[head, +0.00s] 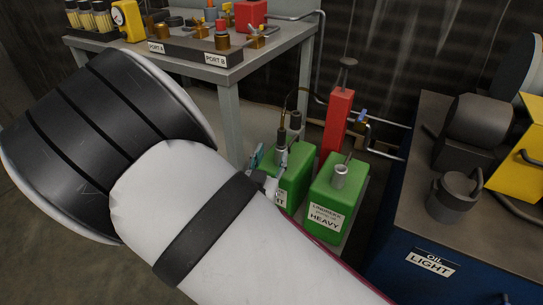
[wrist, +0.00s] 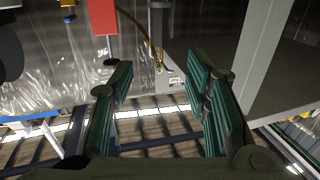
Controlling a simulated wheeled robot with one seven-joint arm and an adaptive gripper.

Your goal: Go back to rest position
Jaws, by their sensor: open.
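My gripper (wrist: 163,88) is open in the wrist view, with its two teal-padded fingers apart and nothing between them. In the head view, my white and black arm crosses the lower left and hides most of the gripper (head: 262,172). Only a bit of teal finger and grey linkage shows beside the left green canister (head: 297,172). I cannot tell whether the gripper touches that canister, and its label is partly covered. The right green canister (head: 337,205), marked HEAVY, stands upright beside it.
A red post (head: 338,125) rises behind the canisters, with a thin hose near it. A grey workbench (head: 225,72) with fittings stands at the back left. A blue cabinet (head: 418,235) marked OIL LIGHT is at right. A grey leg (wrist: 280,60) rises right of the fingers.

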